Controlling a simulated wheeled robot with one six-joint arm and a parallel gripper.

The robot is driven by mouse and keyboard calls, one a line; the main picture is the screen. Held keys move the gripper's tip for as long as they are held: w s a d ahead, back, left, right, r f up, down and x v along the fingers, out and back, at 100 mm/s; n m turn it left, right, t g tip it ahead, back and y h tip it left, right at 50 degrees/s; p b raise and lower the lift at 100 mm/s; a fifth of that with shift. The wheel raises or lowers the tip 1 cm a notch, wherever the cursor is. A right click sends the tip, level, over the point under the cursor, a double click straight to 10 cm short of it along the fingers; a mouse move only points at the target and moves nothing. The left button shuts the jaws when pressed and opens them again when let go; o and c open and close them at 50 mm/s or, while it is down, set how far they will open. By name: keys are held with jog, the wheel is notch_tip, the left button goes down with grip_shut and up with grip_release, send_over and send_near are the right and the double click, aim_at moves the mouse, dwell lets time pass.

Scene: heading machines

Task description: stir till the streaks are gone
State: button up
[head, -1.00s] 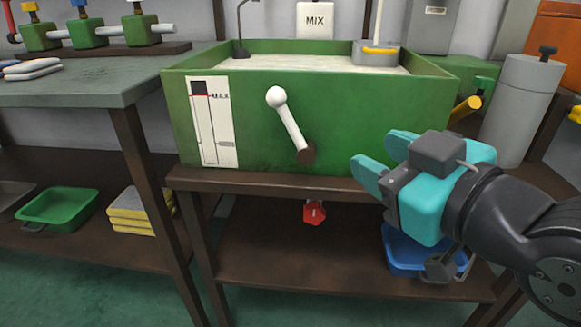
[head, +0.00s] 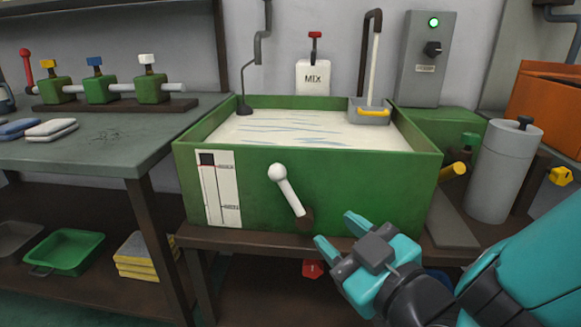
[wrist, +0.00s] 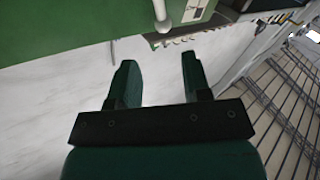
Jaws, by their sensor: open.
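The green tank (head: 345,190) stands on a brown bench and holds pale cream liquid (head: 310,128) with several thin blue streaks on its left and middle. A crank with a white knob (head: 277,173) sticks out from the tank's front; its brown hub is lower right. A white box marked MIX (head: 313,80), with a red handle on top, is behind the tank. My gripper (head: 338,236) is open and empty, in front of the tank and to the lower right of the crank. In the wrist view my gripper (wrist: 159,60) has nothing between its fingers; a white rod (wrist: 160,12) shows beyond them.
A level gauge (head: 217,188) is on the tank's front left. A grey box with a lit green lamp (head: 426,50) stands behind at right. A grey cylinder (head: 500,170) stands at right. The left bench (head: 90,150) bears green valve blocks and folded cloths.

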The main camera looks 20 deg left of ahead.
jog(key=p, duration=0.9)
send_near(288, 188)
jog(key=x, duration=0.5)
jog(key=shift+w+a+r, duration=0.1)
jog(key=shift+r, duration=0.25)
jog(key=p+x, duration=0.2)
jog(key=p, duration=0.3)
jog(key=shift+w+a, duration=0.2)
jog(key=shift+a, duration=0.05)
jog(key=shift+w+a+f+p, duration=0.15)
jog(key=shift+w+a+p, duration=0.15)
jog(key=shift+p, duration=0.65)
jog(key=shift+a+f+p, duration=0.2)
jog(key=shift+p, duration=0.15)
jog(key=shift+c, duration=0.2)
jog(key=shift+w, duration=0.1)
grip_shut()
